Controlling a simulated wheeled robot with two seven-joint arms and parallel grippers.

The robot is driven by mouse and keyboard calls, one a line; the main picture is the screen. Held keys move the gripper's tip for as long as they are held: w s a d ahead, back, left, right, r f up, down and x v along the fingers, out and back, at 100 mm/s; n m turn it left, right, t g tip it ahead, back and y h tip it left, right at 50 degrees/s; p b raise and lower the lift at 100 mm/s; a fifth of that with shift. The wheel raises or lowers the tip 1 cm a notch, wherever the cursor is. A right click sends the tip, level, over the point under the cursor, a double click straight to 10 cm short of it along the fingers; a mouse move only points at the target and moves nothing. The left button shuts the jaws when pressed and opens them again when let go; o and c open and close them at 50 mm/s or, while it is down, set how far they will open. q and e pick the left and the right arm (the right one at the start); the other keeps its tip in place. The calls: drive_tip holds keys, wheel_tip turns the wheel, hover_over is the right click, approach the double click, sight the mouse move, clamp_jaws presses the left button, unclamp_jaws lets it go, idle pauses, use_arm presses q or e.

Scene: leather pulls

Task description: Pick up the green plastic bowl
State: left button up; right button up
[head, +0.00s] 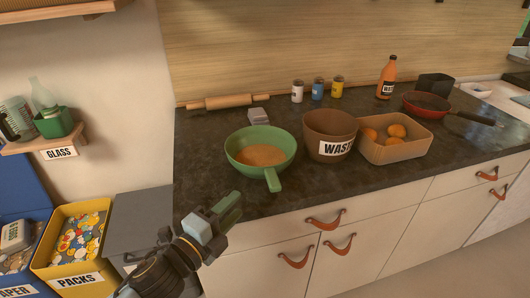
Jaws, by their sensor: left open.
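A round green vessel (284,141) sits on the dark counter, with brownish contents inside and a green handle pointing toward the front edge. It looks more like a pan than a plain bowl. A smaller green container (56,124) stands on the wall shelf at the left, with clear glassware in it. I cannot tell which of the two is the green plastic bowl. My left gripper (229,209) is open and seems empty, in front of the counter edge, below and left of the round vessel's handle, apart from it. My right gripper is out of view.
A brown waste bin (329,124) and a tan tray of oranges (398,151) stand right of the round vessel. A rolling pin (222,102), small cans, a bottle (387,77) and a red pan (427,104) are farther back. A yellow packs bin (72,272) is low at left.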

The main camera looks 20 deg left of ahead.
sight(267, 175)
use_arm(q)
drive_tip(key=x, duration=0.7)
drive_tip(key=shift+w+d, duration=0.15)
drive_tip(key=shift+w, duration=0.15)
drive_tip(key=x, duration=0.4)
drive_tip(key=shift+d, duration=0.35)
drive_tip(key=shift+w+d, duration=0.1)
drive_tip(key=shift+w, duration=0.3)
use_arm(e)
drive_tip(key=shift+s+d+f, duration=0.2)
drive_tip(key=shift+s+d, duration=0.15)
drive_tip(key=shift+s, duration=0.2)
use_arm(q)
clamp_jaws()
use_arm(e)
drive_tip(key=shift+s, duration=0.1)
